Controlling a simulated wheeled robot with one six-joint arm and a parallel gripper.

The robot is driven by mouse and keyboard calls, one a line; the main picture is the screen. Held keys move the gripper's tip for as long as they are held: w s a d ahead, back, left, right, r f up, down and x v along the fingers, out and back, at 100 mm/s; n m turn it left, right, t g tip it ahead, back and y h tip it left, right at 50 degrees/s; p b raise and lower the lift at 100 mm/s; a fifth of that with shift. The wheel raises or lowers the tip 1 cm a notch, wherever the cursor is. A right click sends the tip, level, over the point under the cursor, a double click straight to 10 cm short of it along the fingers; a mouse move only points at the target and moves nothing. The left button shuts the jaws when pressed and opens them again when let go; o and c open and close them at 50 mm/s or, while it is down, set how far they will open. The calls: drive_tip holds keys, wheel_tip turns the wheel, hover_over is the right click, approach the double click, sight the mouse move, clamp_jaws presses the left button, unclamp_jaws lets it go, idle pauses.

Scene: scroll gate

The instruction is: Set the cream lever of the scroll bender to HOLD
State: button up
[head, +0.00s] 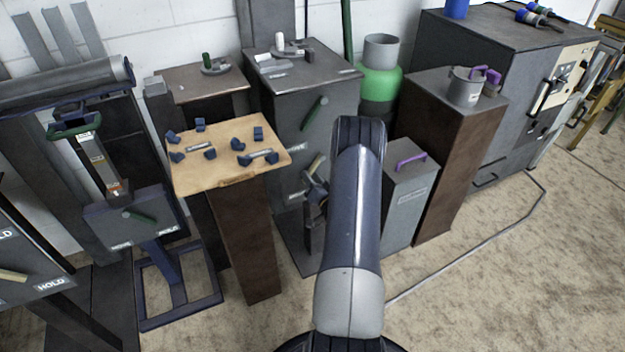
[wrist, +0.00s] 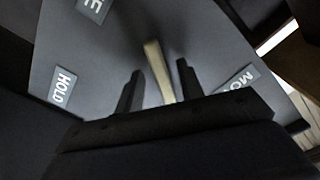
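The cream lever (head: 315,163) is on the front of the grey cabinet (head: 335,95) in the head view, just above my gripper (head: 316,188). In the wrist view the cream lever (wrist: 157,70) stands between the two fingertips of my gripper (wrist: 160,78). The fingers are open, with a visible gap on each side of the lever. My arm hides part of the cabinet front in the head view.
A green lever (head: 314,115) is higher on the same cabinet. A wooden-topped stand (head: 225,178) is left of my gripper, and a grey box with a purple handle (head: 410,190) is right.

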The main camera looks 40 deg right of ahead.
drive_tip(key=shift+w, duration=0.1)
drive_tip(key=shift+c, duration=0.5)
clamp_jaws()
